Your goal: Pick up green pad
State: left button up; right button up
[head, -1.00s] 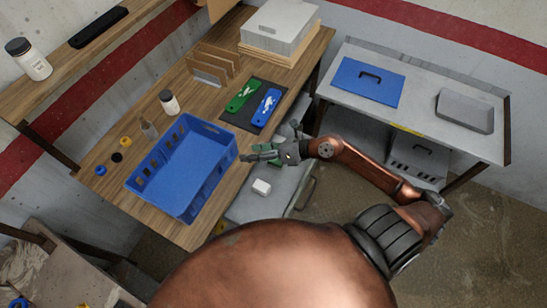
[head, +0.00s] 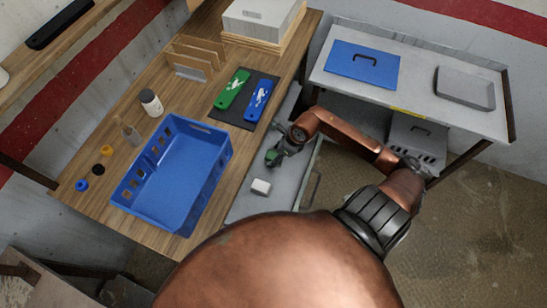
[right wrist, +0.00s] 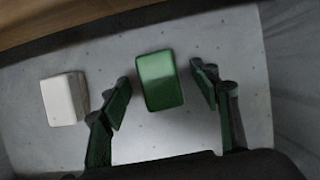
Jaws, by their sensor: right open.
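The green pad (right wrist: 160,80) is a small rounded block lying on a grey metal surface in the right wrist view. My right gripper (right wrist: 158,85) is open, with one finger on each side of the pad's near part and gaps on both sides. Its finger faces are green too. In the head view my right gripper (head: 273,157) points down over the open grey drawer. There I cannot tell the pad from the green fingers. A white block (right wrist: 63,99) lies left of the pad; it also shows in the head view (head: 261,187). My left gripper is not in view.
The wooden table (head: 215,125) beside the drawer holds a blue crate (head: 222,150) and a dark mat (head: 238,120) with green and blue tools. A metal bench (head: 420,75) with a blue lid and grey tray stands at right.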

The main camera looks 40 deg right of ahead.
jog(key=shift+w+a+f, duration=0.1)
jog(key=shift+w+f, duration=0.05)
jog(key=shift+f, duration=0.25)
jog(key=c, duration=0.6)
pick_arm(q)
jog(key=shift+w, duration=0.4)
pick_arm(e)
jog(key=c, duration=0.7)
